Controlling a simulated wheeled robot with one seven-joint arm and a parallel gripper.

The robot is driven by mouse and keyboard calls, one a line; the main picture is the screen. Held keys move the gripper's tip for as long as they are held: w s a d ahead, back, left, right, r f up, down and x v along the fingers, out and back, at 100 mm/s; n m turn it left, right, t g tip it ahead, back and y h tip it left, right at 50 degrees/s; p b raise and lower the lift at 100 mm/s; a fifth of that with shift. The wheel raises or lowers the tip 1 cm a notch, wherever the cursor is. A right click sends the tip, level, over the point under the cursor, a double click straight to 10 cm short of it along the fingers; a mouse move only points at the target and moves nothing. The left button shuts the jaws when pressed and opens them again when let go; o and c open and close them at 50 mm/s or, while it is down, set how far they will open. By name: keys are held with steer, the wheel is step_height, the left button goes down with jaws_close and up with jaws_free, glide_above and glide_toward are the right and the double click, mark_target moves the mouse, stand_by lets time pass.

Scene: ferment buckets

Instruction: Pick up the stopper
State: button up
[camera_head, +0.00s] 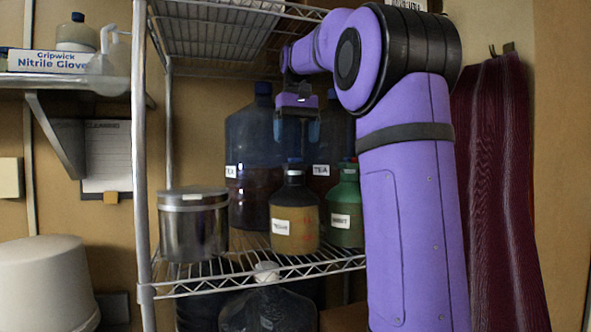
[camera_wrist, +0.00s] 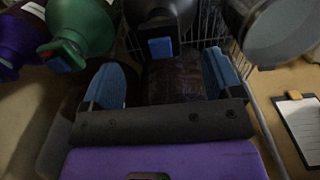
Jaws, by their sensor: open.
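A blue stopper (camera_head: 294,162) sits in the neck of a dark-topped bottle with a tan lower half (camera_head: 300,215), upright on the wire shelf. In the wrist view the stopper (camera_wrist: 160,48) shows as a blue block just beyond the fingers, near the middle of the gap. My gripper (camera_head: 296,130) hangs above this bottle with its blue-padded fingers apart and nothing between them. The wrist view also shows my gripper (camera_wrist: 165,87) open, with the stopper clear of both pads. A green bottle (camera_head: 346,215) beside it has its own blue stopper (camera_wrist: 57,58).
Large dark jugs labelled TEA (camera_head: 250,150) stand behind the bottles. A steel pot (camera_head: 193,225) stands at left on the wire shelf (camera_head: 255,270). A shelf post (camera_head: 142,150) rises further left. A clipboard (camera_head: 107,157) hangs on the wall.

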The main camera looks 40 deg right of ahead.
mark_target(295, 161)
steer(key=shift+w+d+r, duration=0.25)
steer(key=shift+w+d, duration=0.05)
steer(key=shift+d, duration=0.4)
steer(key=shift+w+a+f, duration=0.1)
steer(key=shift+w+f, duration=0.05)
steer(key=shift+f, duration=1.05)
steer(key=shift+w+a+f, duration=0.1)
steer(key=shift+f, duration=1.15)
steer(key=shift+w+a+f, duration=0.1)
steer(key=shift+w+f, duration=0.05)
steer(key=shift+f, duration=1.05)
steer(key=c, duration=1)
